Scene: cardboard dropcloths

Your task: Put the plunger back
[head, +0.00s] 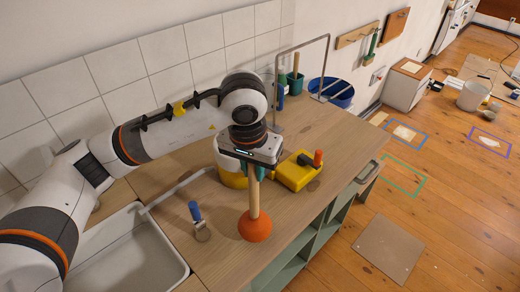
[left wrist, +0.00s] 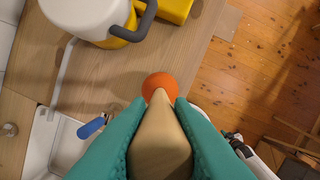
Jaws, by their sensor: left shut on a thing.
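The plunger has an orange rubber cup (head: 255,226) and a pale wooden handle (head: 254,196). It stands nearly upright, cup down, over the wooden counter near its front edge. I cannot tell whether the cup touches the counter. My left gripper (head: 254,170) is shut around the upper part of the handle. In the left wrist view the teal fingers (left wrist: 160,130) grip the handle on both sides, with the orange cup (left wrist: 160,86) beyond. My right gripper is not in view.
On the counter (head: 170,235) are a yellow box (head: 297,172), a yellow-and-white container (head: 232,176) and a blue-handled tool (head: 197,215). A white sink (head: 125,250) lies left. A metal frame (head: 328,68), a teal holder (head: 295,82) and a blue bucket (head: 338,93) stand at the back.

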